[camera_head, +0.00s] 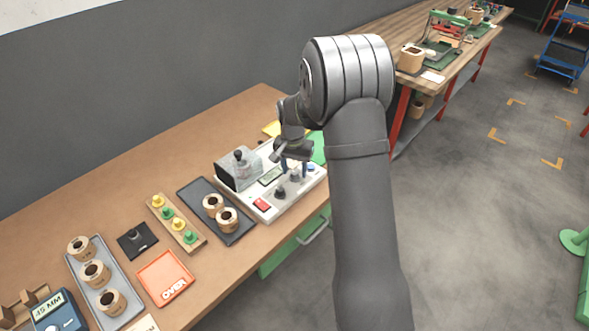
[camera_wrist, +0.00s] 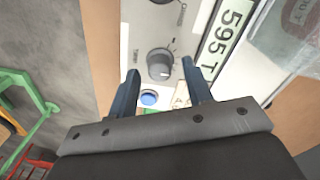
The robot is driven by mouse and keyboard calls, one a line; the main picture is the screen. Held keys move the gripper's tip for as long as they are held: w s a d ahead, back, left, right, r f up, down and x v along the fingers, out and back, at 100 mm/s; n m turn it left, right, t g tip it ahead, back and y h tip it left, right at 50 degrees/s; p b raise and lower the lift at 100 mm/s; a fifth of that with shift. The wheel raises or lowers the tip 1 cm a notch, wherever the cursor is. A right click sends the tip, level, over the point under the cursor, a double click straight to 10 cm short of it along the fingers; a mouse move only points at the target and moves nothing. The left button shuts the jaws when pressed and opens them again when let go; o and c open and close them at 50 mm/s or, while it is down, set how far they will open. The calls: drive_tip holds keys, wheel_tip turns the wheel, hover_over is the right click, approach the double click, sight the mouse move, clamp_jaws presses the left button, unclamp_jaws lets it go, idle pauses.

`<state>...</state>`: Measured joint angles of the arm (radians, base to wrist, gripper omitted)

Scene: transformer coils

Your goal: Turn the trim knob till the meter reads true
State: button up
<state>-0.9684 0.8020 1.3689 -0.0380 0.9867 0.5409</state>
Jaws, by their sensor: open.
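The meter (camera_head: 243,201) is a white flat unit on the bench. Its display (camera_wrist: 232,32) reads 595 T in the wrist view. It shows small and unreadable in the head view (camera_head: 271,176). The grey trim knob (camera_wrist: 159,65) has a pale pointer line and small lettering beside it that looks like TRIM. My gripper (camera_wrist: 160,68) is open, with its fingers on either side of the knob, apparently clear of it. In the head view my gripper (camera_head: 291,168) hangs over the meter's front right and partly hides that knob.
A blue button (camera_wrist: 149,98) sits close to the knob. A black knob (camera_head: 280,192) and a red button (camera_head: 262,204) are on the same panel. A grey box (camera_head: 238,170) stands at the meter's back left. A dark tray (camera_head: 232,236) with coils lies to the left.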

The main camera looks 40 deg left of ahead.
drive_tip(key=shift+f, duration=0.25)
drive_tip(key=c, duration=1)
drive_tip(key=shift+m, duration=2.5)
drive_tip(key=o, duration=1)
